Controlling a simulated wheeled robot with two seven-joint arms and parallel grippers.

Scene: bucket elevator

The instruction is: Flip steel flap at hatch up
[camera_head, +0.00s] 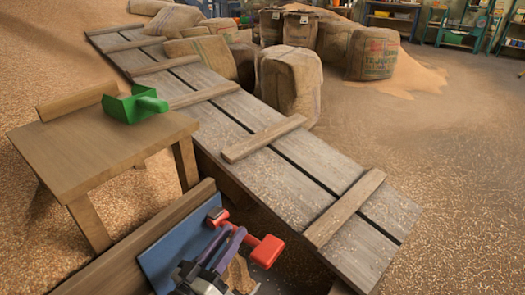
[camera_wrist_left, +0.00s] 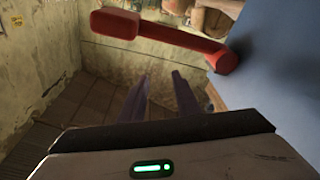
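A blue panel (camera_head: 172,256) leans at the bottom of the head view, behind a wooden board. I cannot tell for sure which part is the steel flap. My left gripper (camera_head: 232,242) is beside the panel, close to the red handle. In the left wrist view, its two purple fingers (camera_wrist_left: 163,82) are apart with nothing between them. The red handle (camera_wrist_left: 165,36) lies beyond the fingertips, and the blue panel (camera_wrist_left: 275,60) is at right.
A wooden table (camera_head: 95,150) with a green scoop (camera_head: 135,105) stands at left. A plank ramp (camera_head: 265,150) runs diagonally across the middle. Several sacks (camera_head: 290,85) stand behind it. Loose grain covers the floor, which is open at right.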

